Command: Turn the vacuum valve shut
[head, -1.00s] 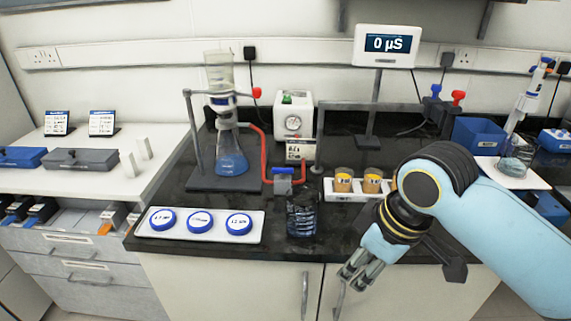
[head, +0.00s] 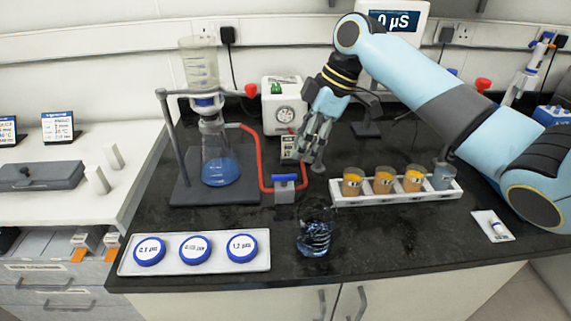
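The vacuum valve (head: 285,190) is a small grey block with a blue handle on top. It sits in the red tubing (head: 259,158) on the dark bench, to the right of the filter flask (head: 220,165), which holds blue liquid. The handle looks level, running left to right. My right gripper (head: 310,155) points down, above and behind the valve and a little to its right, apart from it. Its fingers look apart, with nothing between them. It partly hides the small label stand in front of the pump (head: 284,112) with the gauge. My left gripper is not in view.
A white rack (head: 348,201) with orange-filled cups stands to the right of the valve. A dark clear-walled container (head: 314,238) stands in front. A white tray (head: 125,266) with three blue-rimmed discs lies front left. The filter stand (head: 172,140) rises at the left.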

